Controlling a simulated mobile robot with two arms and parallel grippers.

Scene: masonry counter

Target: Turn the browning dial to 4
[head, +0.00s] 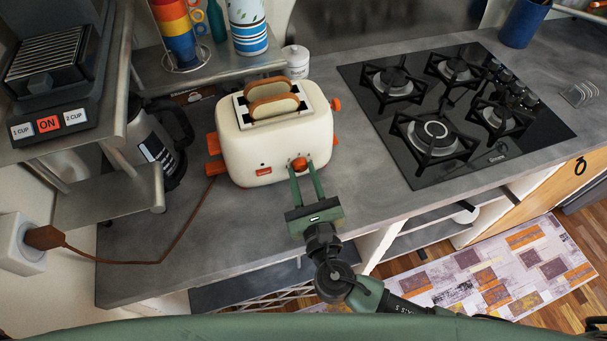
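A cream toaster (245,152) stands on the grey counter with two slices of bread (272,98) in its slots. Its orange browning dial (299,163) is on the front face, towards the right. My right gripper (303,172) reaches up from below, with its two green fingers at the dial, one on each side. Whether the fingers press on the dial cannot be made out, and its number marks are too small to read. My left gripper is not in view.
A black gas hob (452,105) is to the right. A coffee machine (50,70) and kettle (160,140) are at the left. The toaster's brown cord (180,238) runs across the counter to a wall socket. A white jar (296,60) stands behind the toaster.

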